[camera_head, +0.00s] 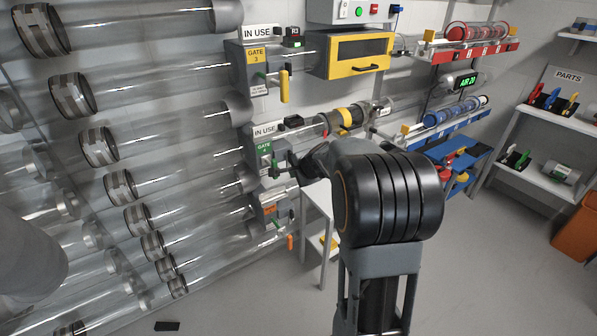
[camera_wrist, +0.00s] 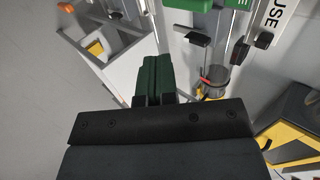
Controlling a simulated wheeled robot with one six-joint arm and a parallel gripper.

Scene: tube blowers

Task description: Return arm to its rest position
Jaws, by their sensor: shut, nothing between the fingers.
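My gripper (camera_head: 278,168) is in front of the gate 4 panel (camera_head: 263,151) in the head view, at the end of my arm, which reaches up and bends left. In the wrist view, the green fingers of my gripper (camera_wrist: 155,66) are shut together with nothing between them. The green part of a gate panel (camera_wrist: 190,4) shows beyond the fingertips at the top. I cannot tell whether my gripper touches the panel. My arm partly hides the area behind it in the head view.
Clear tubes (camera_head: 150,60) fill the left side. A yellow-fronted box (camera_head: 358,55) is above my arm. A white table (camera_head: 316,208) stands close behind my gripper. Shelves with parts (camera_head: 548,118) and an orange bin (camera_head: 577,228) are at right. The floor at lower right is clear.

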